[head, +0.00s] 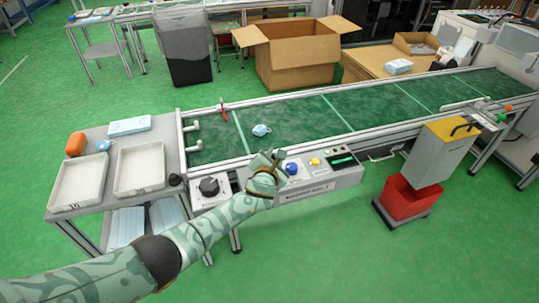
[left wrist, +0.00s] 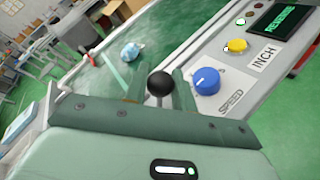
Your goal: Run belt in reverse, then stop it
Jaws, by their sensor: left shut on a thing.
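My left gripper (head: 272,165) is at the left part of the control box (head: 318,190) on the belt's near side. In the left wrist view my left gripper (left wrist: 159,90) has its fingers around a black ball knob (left wrist: 161,82); the knob's stem is hidden. A blue SPEED knob (left wrist: 207,80) is just right of it, then a yellow INCH knob (left wrist: 236,45). The display (left wrist: 282,17) reads REVERSE in green, and a green lamp (left wrist: 240,21) beside it looks lit. The green belt (head: 315,112) carries a light-blue mask (head: 261,130) near its left end. My right gripper is not in view.
Left of the belt, a grey table holds two white trays (head: 140,167), an orange object (head: 75,144) and blue masks. A large black dial (head: 209,187) sits left of the control box. A red bin (head: 407,198) stands at right. A cardboard box (head: 297,54) is behind the belt.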

